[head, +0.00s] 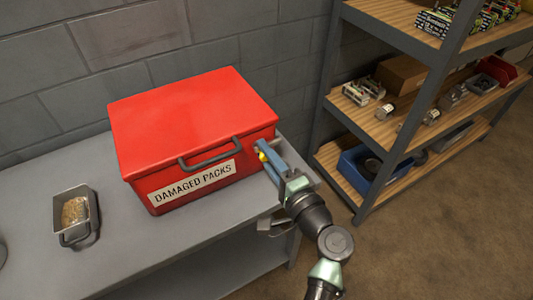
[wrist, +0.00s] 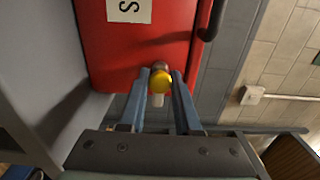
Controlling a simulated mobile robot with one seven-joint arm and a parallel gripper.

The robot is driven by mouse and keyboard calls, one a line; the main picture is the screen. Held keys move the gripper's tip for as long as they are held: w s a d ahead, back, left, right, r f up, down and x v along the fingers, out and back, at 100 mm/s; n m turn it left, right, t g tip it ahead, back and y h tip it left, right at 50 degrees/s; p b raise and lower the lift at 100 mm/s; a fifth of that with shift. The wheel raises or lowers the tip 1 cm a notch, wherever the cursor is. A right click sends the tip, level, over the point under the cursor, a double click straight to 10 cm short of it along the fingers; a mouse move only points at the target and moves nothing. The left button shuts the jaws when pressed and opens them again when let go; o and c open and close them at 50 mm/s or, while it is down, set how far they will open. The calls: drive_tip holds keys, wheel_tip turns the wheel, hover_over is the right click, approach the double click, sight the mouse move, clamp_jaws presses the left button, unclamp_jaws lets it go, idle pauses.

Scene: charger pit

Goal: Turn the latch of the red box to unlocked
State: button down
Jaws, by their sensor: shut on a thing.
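The red box (head: 195,125) stands shut on the grey bench, with a dark handle (head: 210,153) and a "DAMAGED PACKS" label (head: 195,183) on its front. It also fills the top of the wrist view (wrist: 155,45). The yellow latch (head: 264,156) is near the box's right front corner; in the wrist view the latch (wrist: 160,83) shows between the fingertips. My gripper (head: 266,158) has its blue fingers shut on the latch, one on each side. A pale piece (wrist: 156,100) shows below the yellow part. The fingers partly hide the latch, and I cannot tell its setting.
A metal tray (head: 77,240) with brown grainy contents sits on the bench (head: 130,255), left of the box. A shelf rack (head: 385,185) with several parts and a blue bin (head: 362,172) stands at the right. The block wall (head: 60,60) is close behind the box.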

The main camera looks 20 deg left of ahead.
drive_tip(key=c, duration=0.6)
unclamp_jaws()
drive_tip(key=shift+c, duration=0.2)
drive_tip(key=p+v, duration=0.1)
drive_tip(key=v, duration=1.2)
drive_tip(key=shift+p, duration=0.35)
